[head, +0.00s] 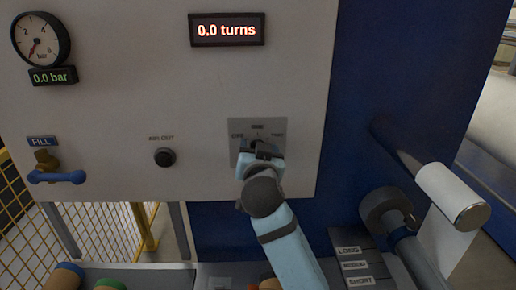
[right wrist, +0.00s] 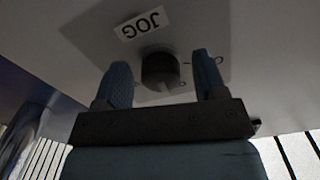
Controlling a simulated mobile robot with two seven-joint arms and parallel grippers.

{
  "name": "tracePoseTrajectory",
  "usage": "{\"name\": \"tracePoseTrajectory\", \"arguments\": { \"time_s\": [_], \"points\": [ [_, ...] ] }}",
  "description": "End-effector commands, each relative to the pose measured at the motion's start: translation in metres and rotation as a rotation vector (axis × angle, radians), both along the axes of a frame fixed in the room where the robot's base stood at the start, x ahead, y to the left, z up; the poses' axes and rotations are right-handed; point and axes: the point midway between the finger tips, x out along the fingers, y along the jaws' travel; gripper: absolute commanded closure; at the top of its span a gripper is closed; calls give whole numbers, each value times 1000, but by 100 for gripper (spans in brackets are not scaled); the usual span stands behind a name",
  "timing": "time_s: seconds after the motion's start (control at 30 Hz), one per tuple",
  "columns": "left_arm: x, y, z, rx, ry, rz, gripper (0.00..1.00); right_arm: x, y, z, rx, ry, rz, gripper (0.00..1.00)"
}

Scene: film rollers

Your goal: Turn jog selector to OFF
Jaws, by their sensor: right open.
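The jog selector is a dark round knob on a grey plate (head: 236,128) on the pale panel; in the head view my gripper covers most of it. In the right wrist view the knob (right wrist: 160,70) shows with a lighter pointer mark, beside a white label reading JOG (right wrist: 142,24). My right gripper (head: 262,148) is at the plate. Its two blue fingers (right wrist: 162,84) are open, one on each side of the knob, with gaps visible between them and it. My left gripper is not in view.
A red display (head: 227,30) reads 0.0 turns. A gauge (head: 40,40), a blue-handled FILL valve (head: 56,177) and a black button (head: 165,157) are on the panel's left. A white roller (head: 452,195) juts out at right, near a LONG, MEDIUM, SHORT label block (head: 355,265).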

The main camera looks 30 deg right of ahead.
Motion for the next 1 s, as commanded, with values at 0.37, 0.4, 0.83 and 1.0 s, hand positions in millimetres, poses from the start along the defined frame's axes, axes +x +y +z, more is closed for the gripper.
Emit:
{"name": "tracePoseTrajectory", "arguments": {
  "time_s": [0.37, 0.4, 0.83, 1.0],
  "points": [
    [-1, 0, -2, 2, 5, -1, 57, 0, 0, 0, 0, 0, 0, 72],
    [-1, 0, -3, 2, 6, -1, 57, 0, 0, 0, 0, 0, 0, 81],
    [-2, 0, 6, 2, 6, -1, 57, 0, 0, 2, -62, 30, 0, 84],
    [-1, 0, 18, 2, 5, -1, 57, 0, -1, 3, -160, 78, -2, 84]
  ]
}}
